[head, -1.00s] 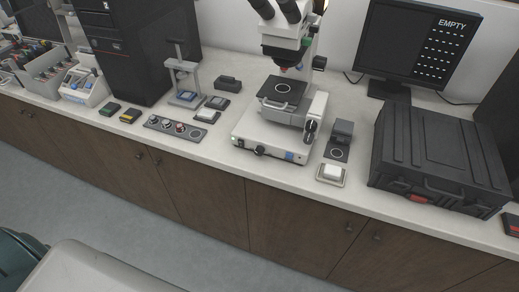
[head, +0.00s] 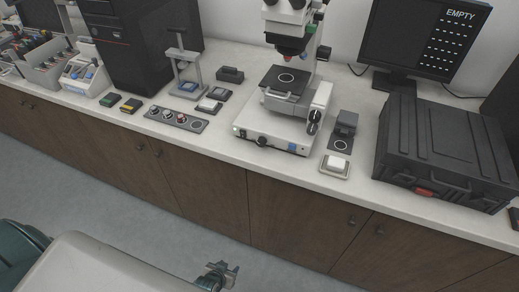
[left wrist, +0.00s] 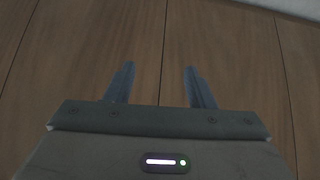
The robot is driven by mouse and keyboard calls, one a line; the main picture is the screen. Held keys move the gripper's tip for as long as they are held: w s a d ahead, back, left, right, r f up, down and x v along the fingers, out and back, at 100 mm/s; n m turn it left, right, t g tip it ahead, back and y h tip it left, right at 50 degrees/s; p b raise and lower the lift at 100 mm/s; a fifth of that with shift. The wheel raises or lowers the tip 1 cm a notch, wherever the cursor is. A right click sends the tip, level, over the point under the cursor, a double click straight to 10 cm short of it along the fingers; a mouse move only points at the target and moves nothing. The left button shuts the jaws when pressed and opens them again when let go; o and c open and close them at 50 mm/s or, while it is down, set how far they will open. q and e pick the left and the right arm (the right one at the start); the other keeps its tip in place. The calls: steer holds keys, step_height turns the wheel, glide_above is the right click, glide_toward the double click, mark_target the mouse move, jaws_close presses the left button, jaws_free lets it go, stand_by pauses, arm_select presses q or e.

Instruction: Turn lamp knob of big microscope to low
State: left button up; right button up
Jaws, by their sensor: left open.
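The big microscope (head: 272,136) stands on the white counter near the middle of the head view. It has a white base, a dark stage and a red-tipped objective. A dark lamp knob (head: 261,141) sits on the front face of its base, between a small green light at the left and a blue patch at the right. The knob's exact setting is too small to tell. My left gripper (head: 229,267) is low in front of the cabinets, well below the counter and apart from the microscope. In the left wrist view its two fingers (left wrist: 160,85) are spread and empty, facing wooden doors. My right gripper is not in view.
A black case (head: 440,150) stands right of the microscope, with a small dark block and a white pad (head: 335,166) between them. A panel with round sockets (head: 176,119) lies to the left. The counter's front edge runs above wooden cabinets (head: 205,195).

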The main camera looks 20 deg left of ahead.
arm_select(q)
steer(key=w+d+r+t, duration=0.3)
steer(key=w+r+t, duration=0.1)
steer(key=w+r, duration=0.7)
steer(key=n+t+b, duration=0.2)
steer(key=t, duration=0.4)
glide_toward(260, 144)
steer(key=w+p, duration=0.1)
steer(key=w, duration=0.3)
steer(key=w+p, duration=0.2)
steer(key=w, duration=0.2)
steer(key=shift+f, duration=0.2)
steer(key=shift+w+f, duration=0.1)
steer(key=shift+w, duration=0.45)
steer(key=shift+d, duration=0.1)
steer(key=c, duration=1)
steer(key=shift+o, duration=0.2)
steer(key=shift+p, duration=0.3)
